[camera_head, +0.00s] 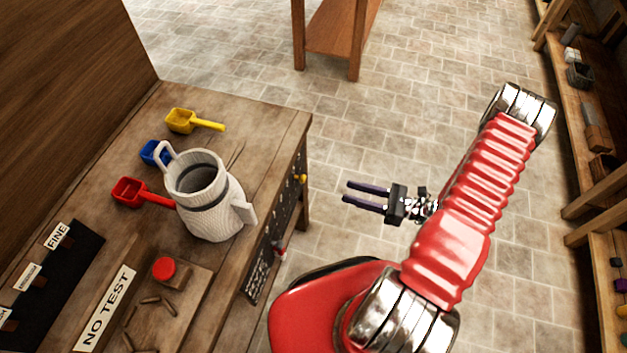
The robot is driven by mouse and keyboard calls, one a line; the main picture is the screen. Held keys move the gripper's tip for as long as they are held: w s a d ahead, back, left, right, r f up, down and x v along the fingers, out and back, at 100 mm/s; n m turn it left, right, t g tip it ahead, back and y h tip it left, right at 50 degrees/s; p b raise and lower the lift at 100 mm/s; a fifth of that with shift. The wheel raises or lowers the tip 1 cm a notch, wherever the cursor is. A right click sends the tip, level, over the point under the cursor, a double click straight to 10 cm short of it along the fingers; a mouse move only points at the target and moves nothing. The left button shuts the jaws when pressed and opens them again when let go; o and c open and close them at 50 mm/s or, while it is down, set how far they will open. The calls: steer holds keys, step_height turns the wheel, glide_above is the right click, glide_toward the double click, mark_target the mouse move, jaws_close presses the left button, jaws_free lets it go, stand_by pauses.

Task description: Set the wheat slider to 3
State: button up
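My gripper (352,193) hangs over the tiled floor to the right of the wooden bench (273,122). Its two dark fingers point left toward the bench and are apart, with nothing between them. A dark panel (284,208) runs along the bench's right side, seen at a steep angle. A yellow knob (300,178) sticks out near its far end and a red knob (280,253) nearer to me. My gripper is clear of both knobs. I cannot read the panel's labels or scale, so I cannot tell which slider is wheat or where it is set.
A white jug (205,200) stands on the bench near yellow (182,121), blue (152,153) and red (130,192) scoops. A "NO TEST" board (105,308) and a red button (163,268) are nearer. Shelves (591,195) line the right. Open floor lies between.

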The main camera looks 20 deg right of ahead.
mark_target(305, 179)
steer(key=shift+x, duration=6.65)
jaws_close()
